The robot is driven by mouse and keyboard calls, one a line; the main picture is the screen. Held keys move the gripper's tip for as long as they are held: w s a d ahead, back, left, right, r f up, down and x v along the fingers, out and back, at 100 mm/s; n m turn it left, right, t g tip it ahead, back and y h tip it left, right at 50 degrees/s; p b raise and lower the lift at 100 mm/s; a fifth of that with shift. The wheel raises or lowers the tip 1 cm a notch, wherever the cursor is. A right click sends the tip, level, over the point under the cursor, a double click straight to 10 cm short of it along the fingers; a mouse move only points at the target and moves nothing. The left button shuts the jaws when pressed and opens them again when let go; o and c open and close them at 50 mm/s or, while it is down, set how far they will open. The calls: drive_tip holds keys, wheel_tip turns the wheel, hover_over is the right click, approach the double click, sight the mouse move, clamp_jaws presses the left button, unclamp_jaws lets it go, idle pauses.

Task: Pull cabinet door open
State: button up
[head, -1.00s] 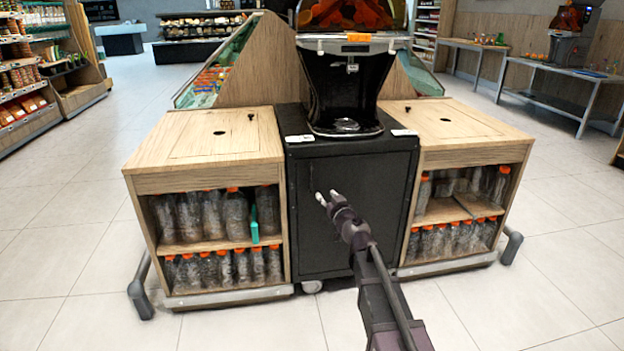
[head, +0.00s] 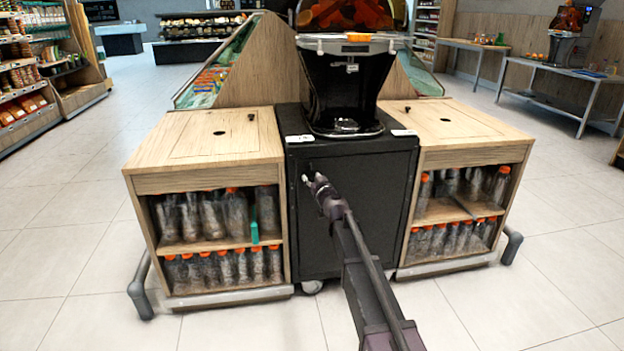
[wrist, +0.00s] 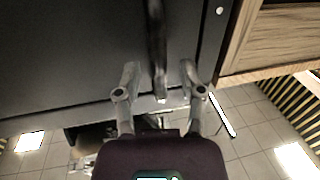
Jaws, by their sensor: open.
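The black cabinet door (head: 373,207) is the flat front of the dark cabinet under the juicer and looks shut. Its dark vertical handle (wrist: 156,40) shows in the wrist view, standing out from the dark door panel (wrist: 75,50). My gripper (head: 312,180) is at the upper left of the door in the head view and hides part of the handle there. In the wrist view my gripper (wrist: 159,72) is open, with one finger on each side of the handle's end. I cannot tell whether either finger touches it.
Wooden shelf units with orange-capped bottles flank the cabinet, one on the left (head: 208,178) and one on the right (head: 457,157). The juicer (head: 345,85) stands on top. The tiled floor (head: 250,325) in front is clear.

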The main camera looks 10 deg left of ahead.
drive_tip(key=shift+w+a, duration=0.1)
drive_tip(key=shift+w, duration=0.05)
clamp_jaws()
idle(0.4)
